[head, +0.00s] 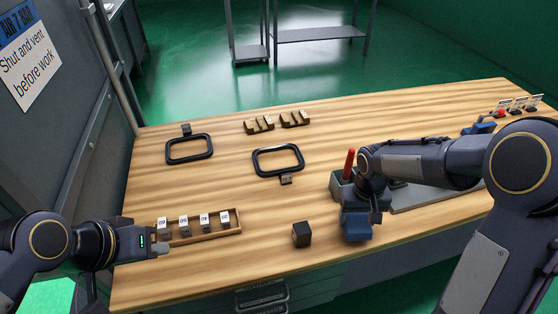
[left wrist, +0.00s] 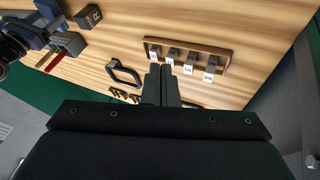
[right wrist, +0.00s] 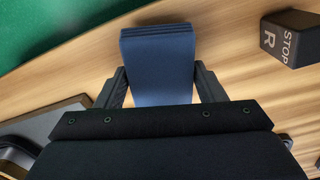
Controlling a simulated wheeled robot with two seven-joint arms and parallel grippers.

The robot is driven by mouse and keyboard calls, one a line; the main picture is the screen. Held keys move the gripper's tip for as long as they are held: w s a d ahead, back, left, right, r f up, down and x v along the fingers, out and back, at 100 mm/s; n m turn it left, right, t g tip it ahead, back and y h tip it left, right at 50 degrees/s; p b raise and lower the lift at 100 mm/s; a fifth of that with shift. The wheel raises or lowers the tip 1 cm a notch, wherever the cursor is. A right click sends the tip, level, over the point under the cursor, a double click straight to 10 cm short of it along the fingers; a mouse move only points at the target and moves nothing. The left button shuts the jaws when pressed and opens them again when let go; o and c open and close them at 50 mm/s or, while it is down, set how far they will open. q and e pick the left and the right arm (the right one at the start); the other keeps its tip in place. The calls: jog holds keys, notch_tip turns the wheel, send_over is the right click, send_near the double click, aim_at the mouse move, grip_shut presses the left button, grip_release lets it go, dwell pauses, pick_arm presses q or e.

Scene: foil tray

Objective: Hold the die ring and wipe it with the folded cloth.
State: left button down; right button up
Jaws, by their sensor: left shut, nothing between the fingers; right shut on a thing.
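Two black rounded-square rings with small tabs lie flat on the wooden table, the left one (head: 189,148) and the middle one (head: 278,160). I cannot tell for sure which is the die ring. The blue folded cloth (right wrist: 158,65) is between the fingers of my right gripper (right wrist: 160,88); in the head view the cloth (head: 357,226) is over the table's near part, beside a grey box. My left gripper (head: 164,248) is shut and empty at the near left, by the labelled rack. Its closed fingers show in the left wrist view (left wrist: 161,84).
A wooden rack (head: 205,236) holds several numbered blocks at the near left. A dark block (head: 301,235) marked STOP R stands near the front edge. A grey box (head: 342,186) with a red handle is by my right arm. Brass-coloured pieces (head: 258,125) stand at the back.

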pick_arm(q)
jog(key=w+r+m+g+p, duration=0.1)
jog(key=w+r, duration=0.2)
jog(key=w, duration=0.4)
jog(key=w+r+p, duration=0.1)
jog(key=w+r, duration=0.1)
jog(key=w, duration=0.6)
pick_arm(e)
notch_tip(320, 180, up, 3)
jog(key=shift+f, duration=0.1)
jog(key=shift+r+p, duration=0.8)
jog(key=shift+p, duration=0.15)
jog(key=shift+r+p, duration=1.6)
jog(key=shift+p, duration=0.05)
jog(key=shift+f, duration=0.1)
pick_arm(q)
jog(key=m+g+y+b, duration=0.1)
jog(key=m+y+b, duration=0.2)
send_over(257, 163)
jog(key=shift+f, duration=9.15)
pick_arm(e)
jog(key=shift+f, duration=1.25)
pick_arm(q)
jog(key=shift+f+b, duration=1.2)
jog(key=shift+f, duration=0.65)
pick_arm(e)
jog(key=shift+f, duration=1.3)
pick_arm(q)
jog(key=shift+d+r, duration=0.1)
